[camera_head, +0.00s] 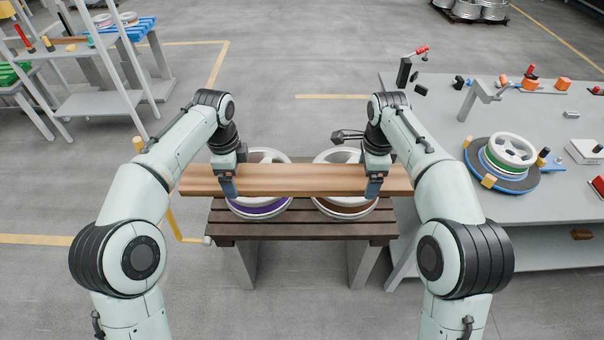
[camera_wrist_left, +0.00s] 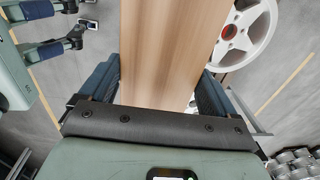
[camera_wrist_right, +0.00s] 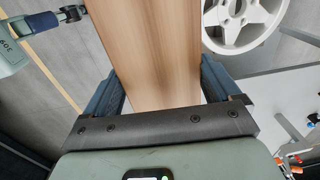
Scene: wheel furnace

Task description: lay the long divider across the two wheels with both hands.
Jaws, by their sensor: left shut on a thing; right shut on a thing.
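The long divider (camera_head: 300,180) is a brown wooden plank. In the head view it spans left to right over the two wheels. My left gripper (camera_head: 229,188) is shut on it left of the middle, and my right gripper (camera_head: 373,188) is shut on it right of the middle. The left wheel (camera_head: 258,208) has a white rim with a purple band; the right wheel (camera_head: 344,208) has a brown band. The plank hides the middle of both. Whether it touches them I cannot tell. The plank fills the space between the fingers in the left wrist view (camera_wrist_left: 160,60) and the right wrist view (camera_wrist_right: 150,60).
The wheels lie on a dark slatted bench (camera_head: 300,229). A grey worktable (camera_head: 440,215) stands close on the right, with a wheel on a round fixture (camera_head: 510,155) and small tools. A shelf rack (camera_head: 95,103) stands at the far left. Open floor lies behind the bench.

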